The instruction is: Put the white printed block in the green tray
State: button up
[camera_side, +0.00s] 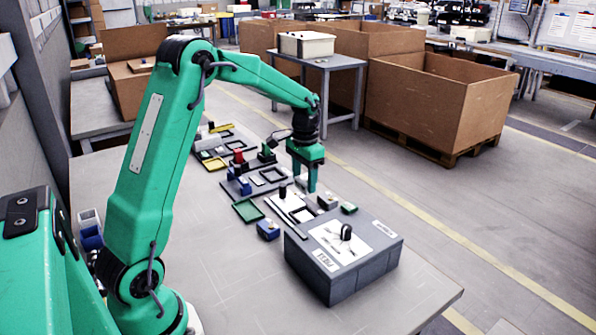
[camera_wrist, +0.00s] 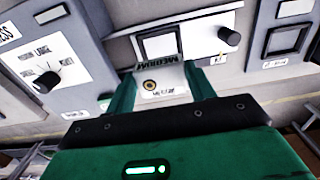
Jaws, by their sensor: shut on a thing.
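My gripper (camera_side: 304,172) is over the far half of the table in the side view, fingers pointing down. In the wrist view my gripper (camera_wrist: 163,88) has its two green fingers on either side of a white printed block (camera_wrist: 166,90), and it is shut on it. The block has dark print and a small round ring mark on its face. The green tray (camera_side: 236,206), a shallow rimmed square, lies on the table to the left of and nearer than my gripper.
A large grey box (camera_side: 372,275) with a black knob stands at the near right. A blue block (camera_side: 268,230) sits between it and the green tray. Grey panels with knobs and a yellow tray (camera_side: 213,164) lie farther back. The near table top (camera_side: 235,285) is clear.

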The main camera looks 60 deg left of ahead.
jog(key=s+a, duration=0.2)
jog(key=s, duration=0.7)
jog(key=shift+a+f, duration=0.15)
jog(key=shift+a, duration=0.15)
jog(key=shift+s, duration=0.1)
jog(key=a+f, duration=0.2)
jog(key=a, duration=0.1)
jog(key=s+a+f, duration=0.1)
jog(key=a+f, duration=0.1)
jog(key=a, duration=0.2)
jog(key=s+a+f, duration=0.1)
jog(key=a+f, duration=0.2)
jog(key=a, duration=0.1)
jog(key=shift+s+a, duration=0.1)
jog(key=shift+a, duration=0.15)
jog(key=shift+f, duration=2.05)
jog(key=shift+f, duration=0.1)
jog(key=o, duration=1.1)
